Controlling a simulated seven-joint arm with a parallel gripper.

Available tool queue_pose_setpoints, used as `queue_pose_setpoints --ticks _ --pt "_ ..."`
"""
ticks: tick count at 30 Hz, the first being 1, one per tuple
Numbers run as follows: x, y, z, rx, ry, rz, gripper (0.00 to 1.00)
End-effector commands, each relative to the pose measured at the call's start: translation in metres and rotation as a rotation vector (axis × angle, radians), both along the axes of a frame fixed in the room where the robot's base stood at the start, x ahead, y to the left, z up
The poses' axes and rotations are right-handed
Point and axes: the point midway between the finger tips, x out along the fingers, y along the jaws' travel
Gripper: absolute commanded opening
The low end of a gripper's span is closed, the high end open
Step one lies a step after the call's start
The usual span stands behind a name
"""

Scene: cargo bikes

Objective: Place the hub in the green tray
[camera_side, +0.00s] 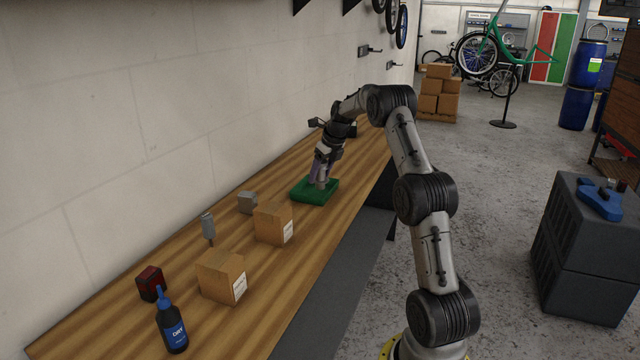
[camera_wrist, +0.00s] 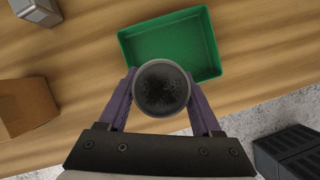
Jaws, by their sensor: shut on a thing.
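My gripper (camera_wrist: 162,92) is shut on the hub (camera_wrist: 161,88), seen end-on as a dark round face with a grey rim in the wrist view. The green tray (camera_side: 303,197) lies on the wooden workbench in the side view. In the wrist view the green tray (camera_wrist: 128,49) shows just beyond the hub, and the hub overlaps its near edge. The part of the tray's floor that shows is empty. In the side view my gripper (camera_side: 318,180) is over the tray. I cannot tell from these views how high the hub is above it.
Two cardboard boxes (camera_side: 273,224) (camera_side: 222,276), a grey block (camera_side: 247,202), a grey upright tool (camera_side: 208,228), a red and black item (camera_side: 151,283) and a dark bottle (camera_side: 171,325) stand on the bench, left of the tray. A wall runs along its back.

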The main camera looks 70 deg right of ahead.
Motion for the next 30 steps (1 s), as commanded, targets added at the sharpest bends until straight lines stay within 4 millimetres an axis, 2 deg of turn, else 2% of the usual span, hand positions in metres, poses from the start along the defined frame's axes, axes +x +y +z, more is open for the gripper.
queue_pose_setpoints --ticks 9,20,21,23,30 --pt "0.003 -0.003 -0.034 -0.001 0.0 0.001 0.0" --pt "0.003 -0.003 -0.038 0.0 -0.001 0.0 0.0" --pt "0.002 -0.003 -0.039 0.001 0.001 0.0 0.69" --pt "0.002 -0.003 -0.039 0.001 0.001 0.0 0.78" --pt "0.002 -0.003 -0.038 0.001 0.001 0.0 0.78"
